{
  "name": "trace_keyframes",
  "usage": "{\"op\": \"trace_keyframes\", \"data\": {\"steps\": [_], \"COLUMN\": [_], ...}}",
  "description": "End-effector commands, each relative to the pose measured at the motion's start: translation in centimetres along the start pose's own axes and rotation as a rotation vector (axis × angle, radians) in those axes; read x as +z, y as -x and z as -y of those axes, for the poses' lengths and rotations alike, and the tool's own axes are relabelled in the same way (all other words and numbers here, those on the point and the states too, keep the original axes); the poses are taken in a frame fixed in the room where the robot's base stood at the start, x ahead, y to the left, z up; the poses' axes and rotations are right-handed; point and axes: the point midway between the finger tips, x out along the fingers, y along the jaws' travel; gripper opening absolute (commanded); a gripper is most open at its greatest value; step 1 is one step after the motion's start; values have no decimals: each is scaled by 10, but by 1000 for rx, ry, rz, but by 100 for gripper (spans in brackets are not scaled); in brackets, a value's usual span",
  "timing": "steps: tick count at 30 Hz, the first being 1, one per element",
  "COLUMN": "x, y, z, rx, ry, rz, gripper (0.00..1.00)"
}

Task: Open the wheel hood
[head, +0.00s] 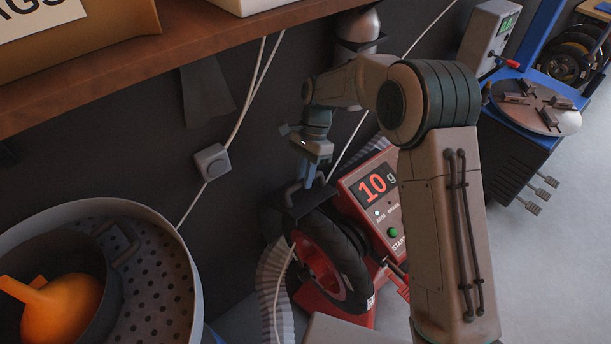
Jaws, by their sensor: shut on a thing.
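The wheel hood (312,200) is a dark cover at the top of the wheel on the red balancing machine, in the middle of the head view. A grey bar handle (290,191) stands up from it. My gripper (308,180) points down from above and is shut on this handle; the exact contact is small and partly hidden. The black tyre with its red rim (338,258) shows below and in front of the hood. The red machine (364,187) has a display reading 10 g, partly hidden behind my arm.
A wooden shelf (220,52) with boxes runs above at the left. A perforated metal drum (165,275) with an orange funnel (60,308) stands at lower left. A ribbed hose (273,290) lies beside the wheel. A blue tyre changer (530,125) stands at right, with open floor before it.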

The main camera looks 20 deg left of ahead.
Motion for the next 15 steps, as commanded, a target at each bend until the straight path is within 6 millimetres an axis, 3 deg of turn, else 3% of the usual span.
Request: {"op": "trace_keyframes", "data": {"steps": [1,6,7,9,15], "x": [-8,-7,-7,-6,0], "y": [-5,-5,-5,-4,-3], "z": [-2,-2,-2,-2,0], "rx": [8,9,9,8,7], "ry": [-11,-10,-10,-8,2], "rz": [-7,-7,-7,-6,-5], "gripper": [0,0,22,38,38]}}
